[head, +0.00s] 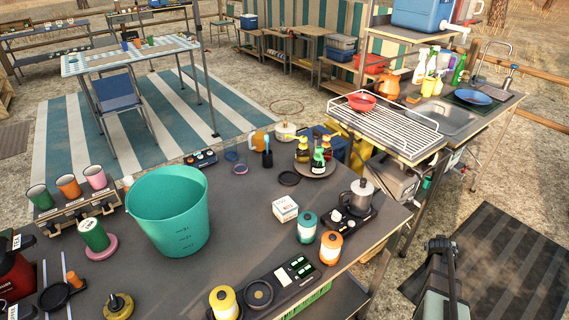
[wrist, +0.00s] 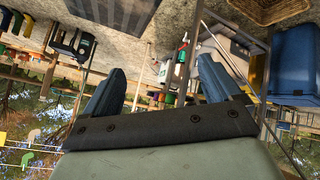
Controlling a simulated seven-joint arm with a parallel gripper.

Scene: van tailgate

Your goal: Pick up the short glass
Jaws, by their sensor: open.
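No short glass can be made out with certainty. In the head view a grey and black part of my arm shows at the lower right, off the table's right side, well away from that vessel.
Near the vessel are a black round lid (head: 289,178) and a tray of sauce bottles (head: 317,168). A white box (head: 285,209), a kettle (head: 357,196) and colored canisters (head: 307,227) stand to the right. Cups on a rack (head: 78,211) stand left.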

